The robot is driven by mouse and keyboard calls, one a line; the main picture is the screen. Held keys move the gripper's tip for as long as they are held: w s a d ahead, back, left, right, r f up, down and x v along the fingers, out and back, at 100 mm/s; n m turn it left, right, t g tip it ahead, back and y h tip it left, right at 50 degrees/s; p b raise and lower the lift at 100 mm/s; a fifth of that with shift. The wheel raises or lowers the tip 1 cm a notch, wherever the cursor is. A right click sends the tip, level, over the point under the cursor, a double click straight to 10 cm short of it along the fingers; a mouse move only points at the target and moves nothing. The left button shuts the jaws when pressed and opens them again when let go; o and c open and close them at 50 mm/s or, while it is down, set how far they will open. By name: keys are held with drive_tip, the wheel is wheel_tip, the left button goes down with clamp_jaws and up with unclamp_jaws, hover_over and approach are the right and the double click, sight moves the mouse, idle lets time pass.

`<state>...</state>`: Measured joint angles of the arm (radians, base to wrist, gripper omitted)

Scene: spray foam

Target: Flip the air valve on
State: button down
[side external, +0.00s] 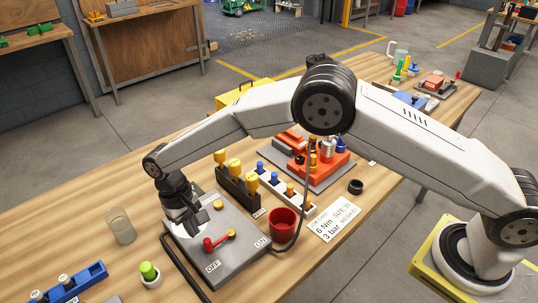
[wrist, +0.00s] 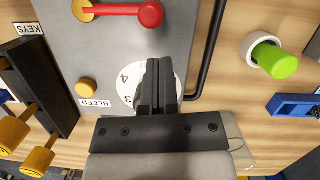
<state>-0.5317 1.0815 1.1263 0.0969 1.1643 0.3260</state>
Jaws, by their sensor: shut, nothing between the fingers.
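The air valve is a red lever (side external: 219,239) on a grey panel box (side external: 236,255). Its yellow pivot is at the right and its red knob end at the left, on the side of the OFF label (side external: 213,267). The ON label (side external: 262,243) is to the right. In the wrist view the lever (wrist: 122,12) lies across the top edge. My gripper (side external: 195,228) points down over the panel, behind the lever in the side view. In the wrist view my gripper (wrist: 157,65) is shut and empty, apart from the lever, and partly covers a white numbered dial (wrist: 127,87).
A yellow BLEED knob (wrist: 86,87) stands on the panel. A black hose (side external: 182,262) runs along its left side. A red cup (side external: 282,223), a rack of yellow-handled keys (side external: 237,187), a glass jar (side external: 120,226) and a green-capped piece (side external: 149,273) stand around the panel.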

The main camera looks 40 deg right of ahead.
drive_tip(key=shift+s+d, duration=0.1)
drive_tip(key=shift+s, duration=0.85)
